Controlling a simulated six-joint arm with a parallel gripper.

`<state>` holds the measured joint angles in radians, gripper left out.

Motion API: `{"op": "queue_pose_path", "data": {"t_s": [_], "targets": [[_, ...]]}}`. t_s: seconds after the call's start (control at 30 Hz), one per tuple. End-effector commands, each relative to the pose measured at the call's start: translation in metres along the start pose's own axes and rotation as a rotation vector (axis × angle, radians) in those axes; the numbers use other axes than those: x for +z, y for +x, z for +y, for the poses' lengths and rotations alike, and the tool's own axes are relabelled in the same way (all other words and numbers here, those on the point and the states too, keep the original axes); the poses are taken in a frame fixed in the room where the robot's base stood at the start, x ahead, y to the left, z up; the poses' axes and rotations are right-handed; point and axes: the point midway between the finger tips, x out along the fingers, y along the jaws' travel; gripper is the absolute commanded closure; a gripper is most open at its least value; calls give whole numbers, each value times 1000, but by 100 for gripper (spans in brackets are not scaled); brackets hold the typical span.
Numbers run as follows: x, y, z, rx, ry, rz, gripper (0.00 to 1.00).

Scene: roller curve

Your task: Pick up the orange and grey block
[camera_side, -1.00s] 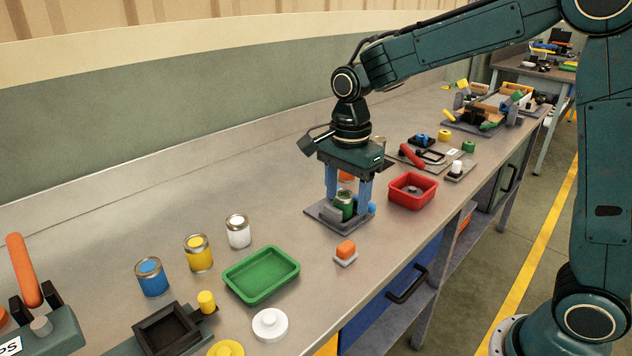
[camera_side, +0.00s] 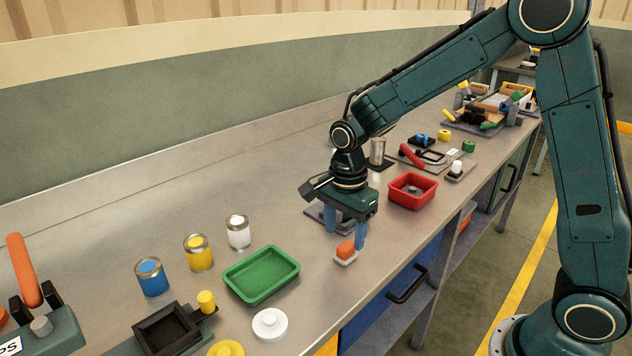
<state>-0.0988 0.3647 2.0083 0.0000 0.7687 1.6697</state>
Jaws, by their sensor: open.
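The orange and grey block (camera_side: 346,252) sits on the workbench near its front edge, orange part on top of a pale grey base. My gripper (camera_side: 346,238) points down over the bench just behind and above the block, with its two blue fingers apart and nothing held between them. The right finger is close to the block's upper right side; I cannot tell whether it touches. The gripper body hides most of the grey plate behind it.
A green tray (camera_side: 262,274) lies to the left and a red bin (camera_side: 412,190) to the right. Blue (camera_side: 151,277), yellow (camera_side: 198,252) and white (camera_side: 238,231) paint cans stand behind the green tray. A white disc (camera_side: 270,324) lies in front. Bench around the block is clear.

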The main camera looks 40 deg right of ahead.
Motion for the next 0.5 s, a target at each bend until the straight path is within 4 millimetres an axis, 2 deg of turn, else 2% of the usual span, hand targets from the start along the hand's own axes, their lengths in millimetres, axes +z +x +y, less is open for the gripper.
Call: {"op": "queue_pose_path", "data": {"t_s": [0.27,0.5], "targets": [[0,4,0,1,0,0,42],[-2,24,0,4,0,0,42]]}}
